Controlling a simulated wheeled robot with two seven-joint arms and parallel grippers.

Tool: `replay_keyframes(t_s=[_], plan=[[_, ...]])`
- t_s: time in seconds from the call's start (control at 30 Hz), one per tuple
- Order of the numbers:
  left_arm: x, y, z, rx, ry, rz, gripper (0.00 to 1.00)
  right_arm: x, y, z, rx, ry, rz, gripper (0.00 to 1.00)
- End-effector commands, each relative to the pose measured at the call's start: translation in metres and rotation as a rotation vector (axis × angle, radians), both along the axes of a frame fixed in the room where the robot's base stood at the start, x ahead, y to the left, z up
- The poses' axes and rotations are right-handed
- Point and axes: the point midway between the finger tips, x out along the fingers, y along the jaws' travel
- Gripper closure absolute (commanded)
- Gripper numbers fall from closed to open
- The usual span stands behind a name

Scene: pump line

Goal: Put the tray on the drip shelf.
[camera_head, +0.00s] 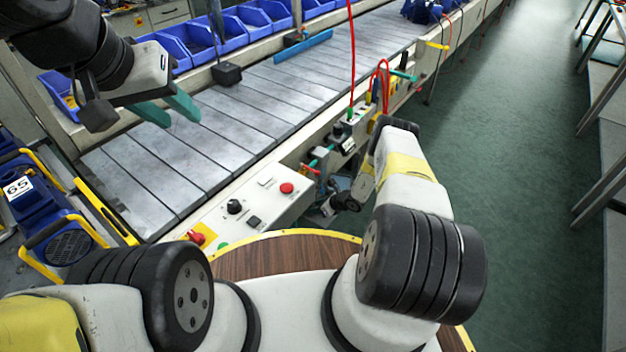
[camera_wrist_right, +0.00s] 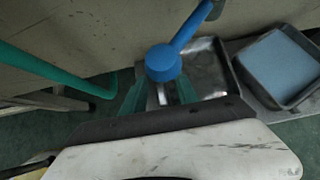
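In the right wrist view, a dark-rimmed tray with a light blue inside (camera_wrist_right: 283,66) sits at the right. Left of it is a shiny grey metal tray-like surface (camera_wrist_right: 207,72), partly covered by a blue round knob with a lever (camera_wrist_right: 163,64). I cannot tell which is the task's tray. Both lie on or by a grey ledge (camera_wrist_right: 262,128), possibly the drip shelf. My right gripper (camera_wrist_right: 160,95) has its teal fingers apart, with the knob in front of them. My left gripper (camera_head: 168,108) is open and empty above the conveyor.
The slatted conveyor (camera_head: 170,155) runs up the head view, with blue bins (camera_head: 190,45) behind it. A control box with a red button (camera_head: 287,188) is at its near edge. A blue pump marked 65 (camera_head: 40,205) stands at left.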

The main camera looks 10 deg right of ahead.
Motion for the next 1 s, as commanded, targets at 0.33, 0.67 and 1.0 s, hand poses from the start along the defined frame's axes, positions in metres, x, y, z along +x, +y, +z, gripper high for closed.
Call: replay_keyframes(t_s=[0.33,0.67,1.0], plan=[[0.000,0.000,0.000,0.000,0.000,0.000,0.64,-0.025,-0.028,0.041,0.000,0.000,-0.003,0.64],[0.000,0.000,0.000,0.000,0.000,0.000,0.64,-0.055,-0.056,0.081,-0.001,-0.001,-0.001,0.64],[0.000,0.000,0.000,0.000,0.000,0.000,0.64,-0.061,-0.060,0.087,-0.001,0.000,0.001,0.64]])
